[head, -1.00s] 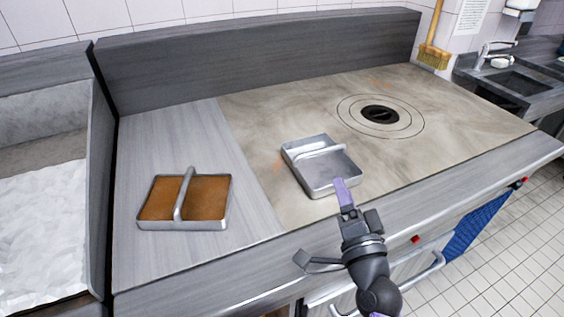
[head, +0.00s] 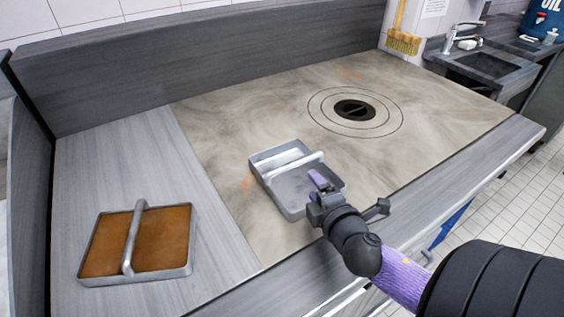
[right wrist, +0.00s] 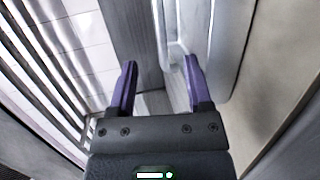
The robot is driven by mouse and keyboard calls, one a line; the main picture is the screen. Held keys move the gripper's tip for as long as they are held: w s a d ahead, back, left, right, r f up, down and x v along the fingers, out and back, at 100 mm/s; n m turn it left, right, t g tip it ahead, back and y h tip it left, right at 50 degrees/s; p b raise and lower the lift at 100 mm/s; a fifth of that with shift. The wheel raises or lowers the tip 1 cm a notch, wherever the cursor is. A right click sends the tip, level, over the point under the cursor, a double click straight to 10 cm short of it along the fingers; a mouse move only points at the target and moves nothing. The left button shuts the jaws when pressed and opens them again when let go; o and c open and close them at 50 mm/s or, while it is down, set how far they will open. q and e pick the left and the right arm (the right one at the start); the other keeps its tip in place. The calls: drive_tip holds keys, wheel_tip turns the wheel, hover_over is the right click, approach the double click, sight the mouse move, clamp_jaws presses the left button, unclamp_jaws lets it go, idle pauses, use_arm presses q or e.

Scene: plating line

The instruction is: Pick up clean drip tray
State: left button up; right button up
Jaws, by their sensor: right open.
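The clean drip tray (head: 290,192) is a square, empty, shallow metal tray with a bar handle across it. It sits on the beige cooktop in the middle of the head view. My right gripper (head: 345,194) is open above the tray's near right corner. One purple finger overlaps the tray in the picture and hides part of it. In the right wrist view, the purple fingers (right wrist: 160,65) stand apart with nothing held between them. The tray's edge (right wrist: 240,30) shows beside and beyond the right finger there. My left gripper is not in view.
A second tray (head: 190,228) holding brown residue lies at left on the grey counter (head: 120,170). The cooktop (head: 230,120) has a round dark-centred plate (head: 354,110). A dark backsplash (head: 180,60) runs behind. A brush (head: 403,42) hangs at back; a sink (head: 485,65) stands right.

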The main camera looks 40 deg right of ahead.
sight(298, 165)
drive_tip(key=b+x, duration=0.2)
drive_tip(key=x, duration=0.8)
drive_tip(key=shift+w+d+f, duration=0.15)
drive_tip(key=shift+w+f, duration=0.05)
drive_tip(key=shift+r, duration=0.1)
clamp_jaws()
